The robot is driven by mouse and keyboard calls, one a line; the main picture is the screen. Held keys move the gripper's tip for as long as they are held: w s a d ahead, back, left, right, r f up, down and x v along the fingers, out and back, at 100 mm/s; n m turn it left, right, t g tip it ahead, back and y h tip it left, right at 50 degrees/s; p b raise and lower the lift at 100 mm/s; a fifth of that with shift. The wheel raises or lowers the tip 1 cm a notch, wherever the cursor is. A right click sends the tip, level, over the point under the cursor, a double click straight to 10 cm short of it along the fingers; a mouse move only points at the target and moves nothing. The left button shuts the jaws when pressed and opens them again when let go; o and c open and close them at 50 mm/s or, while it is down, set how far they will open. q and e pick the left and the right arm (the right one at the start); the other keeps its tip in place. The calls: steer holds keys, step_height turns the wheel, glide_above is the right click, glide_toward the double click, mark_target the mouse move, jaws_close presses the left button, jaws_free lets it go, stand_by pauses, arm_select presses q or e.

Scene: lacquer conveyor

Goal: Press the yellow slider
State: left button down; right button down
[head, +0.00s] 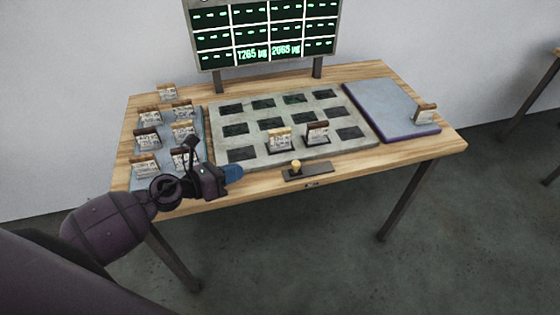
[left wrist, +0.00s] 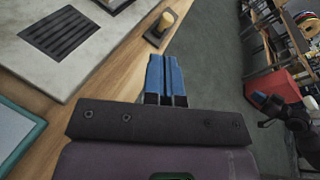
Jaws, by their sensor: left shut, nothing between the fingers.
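The yellow slider (head: 296,164) is a small knob standing on a dark base plate at the front edge of the wooden table. It also shows in the left wrist view (left wrist: 166,20), just beyond my fingertips. My left gripper (head: 234,173) is shut and empty, its blue fingers together, to the left of the slider and apart from it. In the left wrist view its fingers (left wrist: 165,62) point toward the slider. My right gripper (left wrist: 258,99) seems to show at the right of the left wrist view, too small to tell its jaws.
A grey board (head: 252,120) with dark grilles lies behind the slider, two small packets standing on it. Several packets stand on a tray (head: 206,142) at left. A blue pad (head: 388,108) with one packet lies at right. A display (head: 262,35) stands at the back.

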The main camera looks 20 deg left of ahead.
arm_select(q)
steer(key=m, duration=0.1)
steer(key=f+m+g, duration=0.1)
steer(key=m, duration=0.1)
steer(key=shift+s+d+f+m, duration=0.1)
steer(key=shift+s+f+m, duration=0.2)
steer(key=shift+m, duration=0.1)
steer(key=shift+s+d+m+g, duration=0.2)
steer(key=shift+m+g, duration=0.1)
steer(key=shift+m, duration=0.3)
arm_select(e)
steer(key=shift+w, duration=0.35)
steer(key=shift+w+r, duration=0.1)
arm_select(q)
glide_toward(296, 168)
steer(key=w+d+f, duration=0.1)
steer(key=w, duration=0.2)
steer(key=w+d+f, duration=0.1)
steer(key=shift+w+d+f+p, duration=0.3)
steer(key=shift+p, duration=0.1)
steer(key=shift+w+d, duration=0.3)
steer(key=shift+w, duration=0.05)
arm_select(e)
steer(key=shift+r, duration=0.45)
